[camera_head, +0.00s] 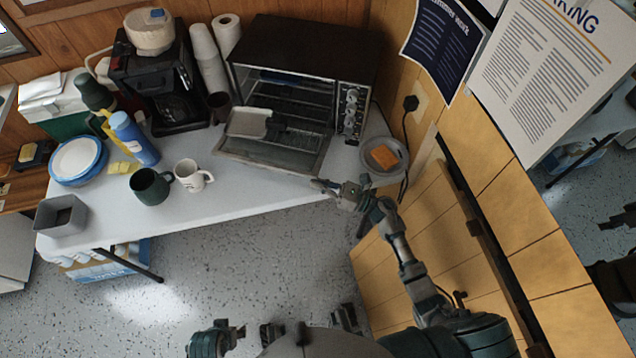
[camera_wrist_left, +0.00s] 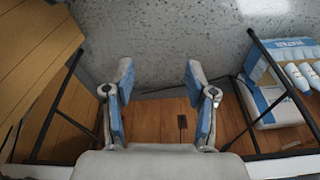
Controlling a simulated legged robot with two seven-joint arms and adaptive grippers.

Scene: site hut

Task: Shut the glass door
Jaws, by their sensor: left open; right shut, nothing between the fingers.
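The black toaster oven (camera_head: 305,60) stands at the back of the white table. Its glass door (camera_head: 270,153) is folded down open toward me, and the racks inside show. My right gripper (camera_head: 318,184) is shut and empty, just in front of the door's right front corner; I cannot tell whether it touches the door. My left gripper (camera_head: 240,332) is low at the bottom of the head view, away from the oven. In the left wrist view its two fingers (camera_wrist_left: 158,85) are spread apart with nothing between them. The oven is not visible there.
A plate (camera_head: 399,175) with an orange-brown slice (camera_head: 384,156) sits right of the oven. A white mug (camera_head: 192,177) and a green mug (camera_head: 150,187) stand left of the door. A wooden wall closes off the right. The floor before the table is open.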

